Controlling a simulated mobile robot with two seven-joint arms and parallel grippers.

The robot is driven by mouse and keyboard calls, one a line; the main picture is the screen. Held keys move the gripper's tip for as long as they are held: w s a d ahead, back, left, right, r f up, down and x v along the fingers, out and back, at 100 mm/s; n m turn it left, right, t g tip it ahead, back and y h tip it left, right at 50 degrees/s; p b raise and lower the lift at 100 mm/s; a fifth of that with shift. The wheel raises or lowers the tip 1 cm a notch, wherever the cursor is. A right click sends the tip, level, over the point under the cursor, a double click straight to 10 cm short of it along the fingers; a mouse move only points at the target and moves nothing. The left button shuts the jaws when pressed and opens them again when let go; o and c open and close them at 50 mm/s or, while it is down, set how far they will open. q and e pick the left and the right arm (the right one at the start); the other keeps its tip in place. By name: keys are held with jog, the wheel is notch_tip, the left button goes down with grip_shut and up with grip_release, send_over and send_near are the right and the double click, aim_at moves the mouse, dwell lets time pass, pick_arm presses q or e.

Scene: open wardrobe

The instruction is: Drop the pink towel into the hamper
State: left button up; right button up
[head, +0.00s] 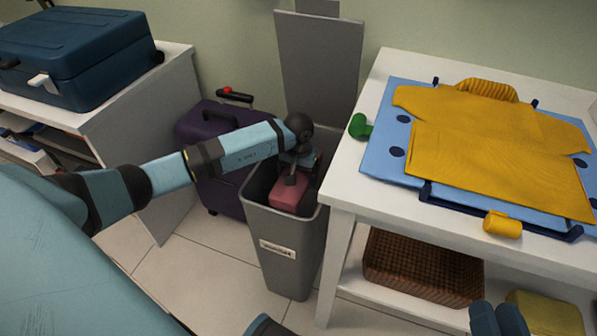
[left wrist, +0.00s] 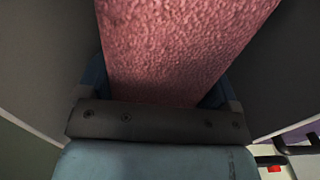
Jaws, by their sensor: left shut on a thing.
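The pink towel (head: 290,196) is a folded block inside the mouth of the tall grey hamper (head: 283,245). The hamper's lid (head: 318,60) stands raised at the back. My left gripper (head: 291,180) reaches down into the hamper opening and is shut on the towel. In the left wrist view the towel (left wrist: 185,50) fills the space between the fingers, with grey walls on both sides. The hamper's bottom is hidden. Part of my right gripper (head: 498,319) shows at the bottom right edge, cut off by the frame; its opening is unclear.
A white table (head: 348,190) stands close to the hamper's right, with a yellow shirt (head: 490,140) on a blue folding board (head: 385,170). A wicker basket (head: 420,268) sits below. A purple suitcase (head: 222,175) stands left of the hamper. A blue case (head: 80,60) lies on the left cabinet.

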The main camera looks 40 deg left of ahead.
pick_arm(q)
jog(key=shift+f+b, duration=0.5)
jog(key=shift+f, duration=0.1)
dwell(0.7)
dwell(0.3)
jog(key=o, duration=0.5)
dwell(0.3)
jog(key=shift+r+p, duration=2.75)
jog(key=shift+r, duration=1.8)
jog(key=shift+f, duration=0.1)
